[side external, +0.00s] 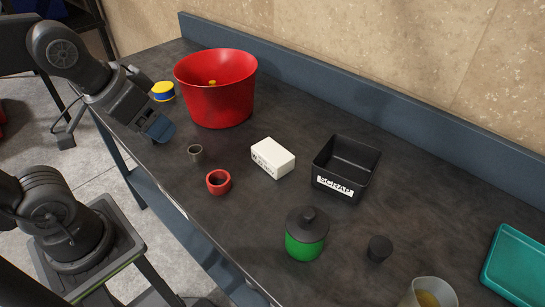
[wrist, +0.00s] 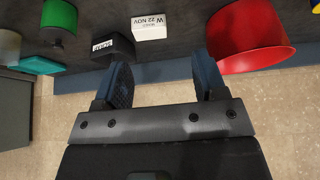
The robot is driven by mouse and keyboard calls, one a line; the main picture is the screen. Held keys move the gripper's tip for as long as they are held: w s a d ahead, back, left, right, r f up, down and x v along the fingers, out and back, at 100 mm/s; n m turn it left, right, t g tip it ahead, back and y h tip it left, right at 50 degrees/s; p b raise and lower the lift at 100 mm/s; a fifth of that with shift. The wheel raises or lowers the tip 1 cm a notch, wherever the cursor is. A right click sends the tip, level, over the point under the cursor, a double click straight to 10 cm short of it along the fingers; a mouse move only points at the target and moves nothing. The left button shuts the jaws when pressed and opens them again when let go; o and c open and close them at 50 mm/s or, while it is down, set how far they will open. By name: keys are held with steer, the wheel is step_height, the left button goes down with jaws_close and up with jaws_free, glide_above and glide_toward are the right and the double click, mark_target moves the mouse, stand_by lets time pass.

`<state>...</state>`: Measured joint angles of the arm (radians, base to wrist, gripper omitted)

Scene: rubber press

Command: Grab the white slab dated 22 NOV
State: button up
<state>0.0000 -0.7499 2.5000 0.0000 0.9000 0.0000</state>
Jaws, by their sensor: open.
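The white slab (side external: 272,158) lies on the dark bench in the middle of the side view, between the red tub and the black scrap box. In the wrist view the slab (wrist: 149,21) is at the top, upside down, with "W 22 NOV" printed on its face. My gripper (side external: 162,129) is at the left in the side view, above the bench's front edge and well apart from the slab. In the wrist view its two fingers (wrist: 160,85) are spread with nothing between them.
A red tub (side external: 216,100) stands behind left of the slab. A black box (side external: 343,168) marked SCRAP is to its right. A red ring-like cup (side external: 218,182) and a small grey cup (side external: 195,153) are to its left. A green canister (side external: 305,243) stands in front.

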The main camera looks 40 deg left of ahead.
steer(key=o, duration=0.5)
steer(key=shift+o, duration=0.2)
steer(key=n+g, duration=0.6)
steer(key=n, duration=1.1)
glide_above(273, 151)
step_height(273, 151, down, 8)
steer(key=f, duration=0.8)
steer(key=shift+s+a, duration=0.1)
steer(key=shift+a, duration=0.2)
steer(key=shift+d+f, duration=0.15)
steer(key=shift+f, duration=1.25)
steer(key=shift+d+f, duration=0.1)
steer(key=shift+f, duration=1.3)
